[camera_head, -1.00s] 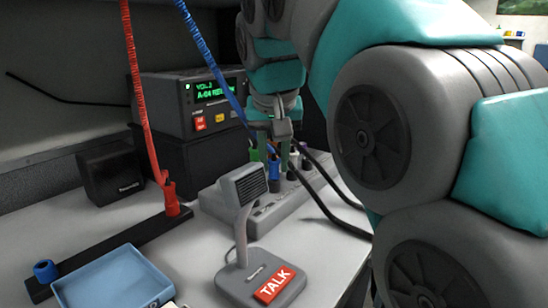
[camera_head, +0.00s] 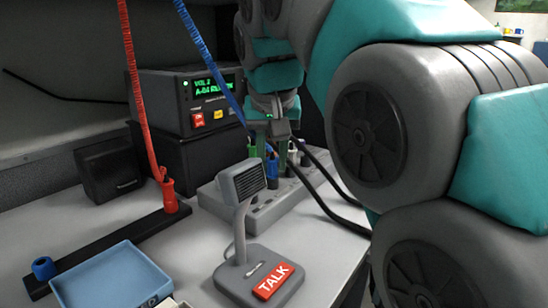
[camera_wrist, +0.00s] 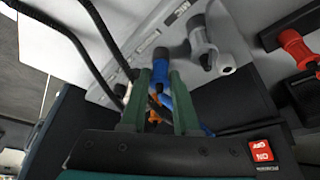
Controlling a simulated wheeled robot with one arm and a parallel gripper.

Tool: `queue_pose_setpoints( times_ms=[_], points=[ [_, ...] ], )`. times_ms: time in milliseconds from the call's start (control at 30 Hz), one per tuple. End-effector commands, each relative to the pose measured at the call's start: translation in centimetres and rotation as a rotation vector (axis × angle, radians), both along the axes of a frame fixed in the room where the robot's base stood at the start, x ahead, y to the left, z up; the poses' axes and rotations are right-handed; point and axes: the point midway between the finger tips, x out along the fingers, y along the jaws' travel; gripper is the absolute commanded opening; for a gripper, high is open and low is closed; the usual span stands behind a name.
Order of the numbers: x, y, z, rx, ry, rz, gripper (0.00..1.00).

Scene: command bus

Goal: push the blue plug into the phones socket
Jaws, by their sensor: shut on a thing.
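The blue plug (camera_head: 272,166) is upright between the fingers of my gripper (camera_head: 274,145), over the grey socket strip (camera_head: 262,214). In the wrist view, my gripper (camera_wrist: 158,108) has a green finger on each side of the blue plug (camera_wrist: 160,72) and is shut on it. The plug's dark end points at the strip (camera_wrist: 130,25). I cannot tell how deep it sits in a socket, and the phones label is not readable. A blue coiled cord (camera_head: 210,58) runs up from the plug.
The talk microphone (camera_head: 250,180) stands in front. A red plug (camera_head: 168,194) is on the black rack; a blue tray (camera_head: 112,280) lies front left.

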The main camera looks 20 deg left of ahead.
Motion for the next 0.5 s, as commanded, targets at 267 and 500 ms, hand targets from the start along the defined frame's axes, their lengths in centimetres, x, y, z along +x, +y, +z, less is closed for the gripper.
queue_pose_setpoints(
  times_ms=[267, 500],
  points=[
    [0.0, 0.01, -0.09, -0.001, 0.002, 0.0, 0.53],
    [0.01, 0.0, -0.06, 0.0, 0.001, 0.0, 0.65]
  ],
)
